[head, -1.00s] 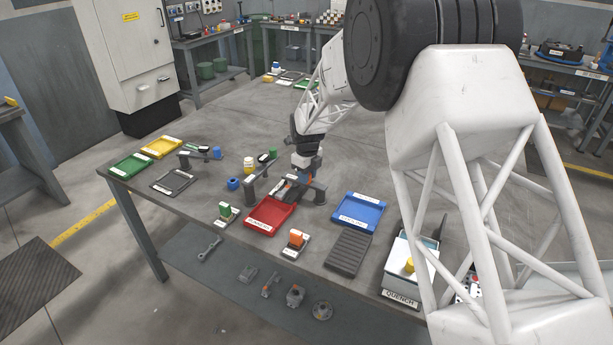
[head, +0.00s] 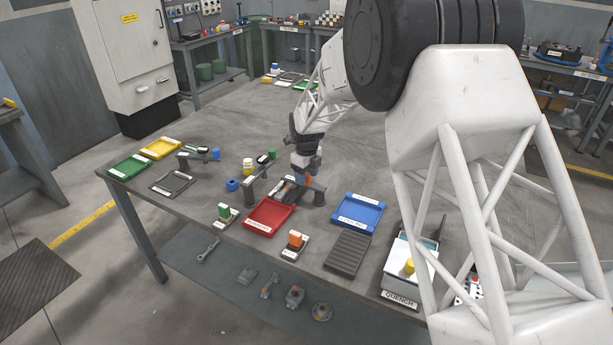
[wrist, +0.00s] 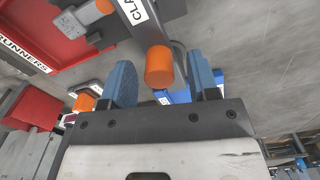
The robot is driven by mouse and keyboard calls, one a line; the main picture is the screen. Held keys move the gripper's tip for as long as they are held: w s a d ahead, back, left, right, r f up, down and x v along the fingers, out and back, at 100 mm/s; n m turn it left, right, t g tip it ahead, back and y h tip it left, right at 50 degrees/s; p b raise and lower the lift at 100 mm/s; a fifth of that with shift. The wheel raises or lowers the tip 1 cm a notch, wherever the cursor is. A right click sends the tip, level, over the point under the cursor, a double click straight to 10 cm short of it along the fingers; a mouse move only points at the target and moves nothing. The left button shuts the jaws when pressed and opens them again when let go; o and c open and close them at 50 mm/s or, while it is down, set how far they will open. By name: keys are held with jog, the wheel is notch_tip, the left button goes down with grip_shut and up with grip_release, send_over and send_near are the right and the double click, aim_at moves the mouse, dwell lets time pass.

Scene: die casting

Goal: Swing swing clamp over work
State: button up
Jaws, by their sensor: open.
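The clamp fixture stands mid-table in the head view, with a dark post (head: 319,192) at its right. Its orange cylindrical handle (wrist: 159,66) shows in the wrist view, beside a dark block with a partly cut-off label beginning "CLA" (wrist: 133,9). My gripper (wrist: 162,80) is open, with one blue finger on each side of the orange handle. I see gaps beside the handle, and contact cannot be told. In the head view my gripper (head: 306,178) is low over the fixture and hides part of the clamp arm and the work beneath.
A red tray (head: 270,214) lies in front of the fixture and a blue tray (head: 358,212) to its right. A dark ribbed tray (head: 348,252) and the quench tank (head: 400,296) are front right.

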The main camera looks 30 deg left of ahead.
aim_at(308, 175)
jog(key=shift+r, duration=3.65)
jog(key=shift+d, duration=0.1)
jog(key=shift+d+r, duration=0.2)
jog(key=s+d+r+n, duration=0.35)
jog(key=d+r, duration=0.25)
jog(key=d, duration=0.6)
jog(key=s+d+r+n+t, duration=0.1)
jog(key=s+d+r+n, duration=0.4)
jog(key=d, duration=0.8)
jog(key=s+d+r+n, duration=0.1)
jog(key=s+d+r, duration=0.2)
jog(key=d+r, duration=0.65)
jog(key=s+d+f+n, duration=0.1)
jog(key=s+d+n, duration=0.2)
jog(key=s+d, duration=0.5)
jog(key=s+d+f+n+t, duration=0.1)
jog(key=s+d+n, duration=0.3)
jog(key=s+d, duration=0.4)
jog(key=s+d+f+n, duration=0.2)
jog(key=s+d, duration=0.6)
jog(key=s, duration=0.5)
jog(key=shift+d+f+n+t, duration=0.2)
jog(key=shift+f+n+t, duration=0.1)
jog(key=shift+n, duration=0.55)
